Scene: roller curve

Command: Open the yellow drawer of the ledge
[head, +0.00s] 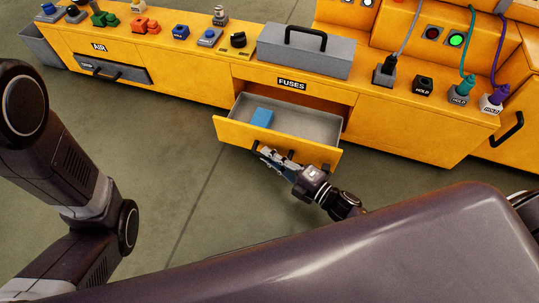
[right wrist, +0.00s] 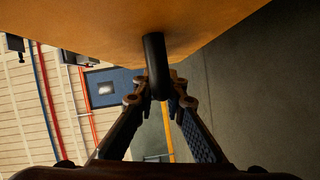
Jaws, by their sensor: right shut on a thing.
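The yellow drawer (head: 278,140) of the ledge (head: 395,112) stands pulled out under the FUSES label in the head view. Its grey inside shows, with a blue block (head: 262,118) lying in it toward the left. My right gripper (head: 280,160) is at the drawer's front, shut on its dark handle. In the right wrist view the fingers (right wrist: 160,92) close on the black handle bar (right wrist: 155,58), which stands out from the orange drawer front (right wrist: 110,25). My left gripper is out of view; only the left arm shows.
A grey toolbox (head: 305,52) stands on the ledge above the drawer. Several switches and plugs line the ledge top. The floor (head: 150,140) in front is clear to the left.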

